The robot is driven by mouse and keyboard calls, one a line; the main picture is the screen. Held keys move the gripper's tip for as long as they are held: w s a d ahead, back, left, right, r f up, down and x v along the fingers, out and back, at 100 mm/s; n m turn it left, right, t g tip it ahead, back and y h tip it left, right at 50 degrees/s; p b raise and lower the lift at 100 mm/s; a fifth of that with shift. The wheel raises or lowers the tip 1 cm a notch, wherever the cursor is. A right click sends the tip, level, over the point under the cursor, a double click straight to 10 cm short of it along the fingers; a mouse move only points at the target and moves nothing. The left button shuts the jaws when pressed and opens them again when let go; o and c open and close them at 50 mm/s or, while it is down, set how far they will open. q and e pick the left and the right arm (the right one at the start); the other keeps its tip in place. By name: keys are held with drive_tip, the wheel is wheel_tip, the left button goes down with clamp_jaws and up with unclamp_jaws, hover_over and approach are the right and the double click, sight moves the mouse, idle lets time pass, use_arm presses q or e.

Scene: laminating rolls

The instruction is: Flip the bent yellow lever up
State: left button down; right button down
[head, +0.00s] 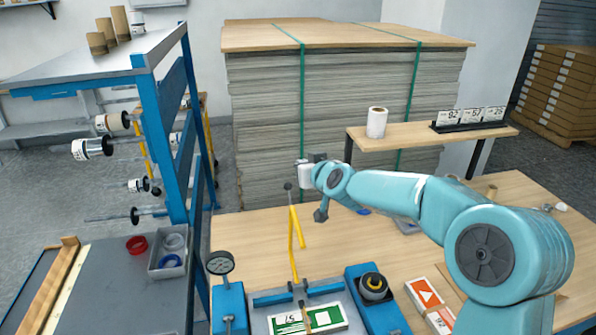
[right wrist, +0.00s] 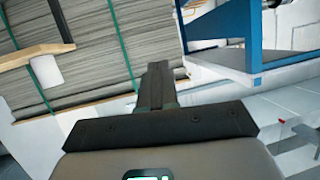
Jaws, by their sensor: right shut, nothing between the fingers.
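The bent yellow lever (head: 292,242) is in the middle of the head view, above the machine at the table's front. It has two thin yellow lengths meeting at the top, and a dark ball knob stands above the bend. My right gripper (head: 321,213) hangs to the right of the lever's upper part, apart from it in the picture; their difference in depth is hard to tell. In the right wrist view its dark fingers (right wrist: 157,85) are shut and empty, and the lever does not show there. My left gripper is out of view.
A round gauge (head: 220,263) stands left of the machine, and a black-and-yellow knob (head: 374,285) right of it. Behind is a raised shelf (head: 420,136) with a white roll (head: 376,122). A blue rack (head: 165,140) stands left.

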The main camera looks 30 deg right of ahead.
drive_tip(key=shift+s+a+r, duration=0.1)
drive_tip(key=shift+s+r, duration=0.8)
drive_tip(key=shift+r, duration=0.2)
drive_tip(key=shift+s+a, duration=0.1)
